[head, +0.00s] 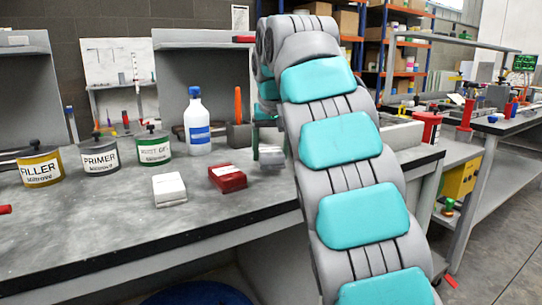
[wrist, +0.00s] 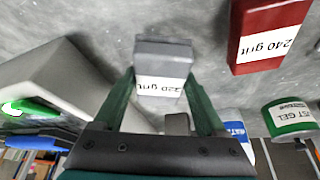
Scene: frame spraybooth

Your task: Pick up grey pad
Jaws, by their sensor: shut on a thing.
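The grey pad (wrist: 160,50) has a white label reading 320 grit and shows in the middle of the wrist view. My gripper (wrist: 160,82) has its green fingers shut on the pad, one on each side. In the head view the grey pad (head: 272,156) is at the bench beside my arm, right of the red pad, and my gripper (head: 256,142) is partly hidden by the arm. I cannot tell whether the pad touches the bench.
A red 240 grit pad (head: 228,178) and a white pad (head: 170,189) lie left on the grey bench (head: 120,215). Behind them stand a green-labelled tin (head: 154,148), a primer tin (head: 101,158), a filler tin (head: 41,168) and a white bottle (head: 197,125).

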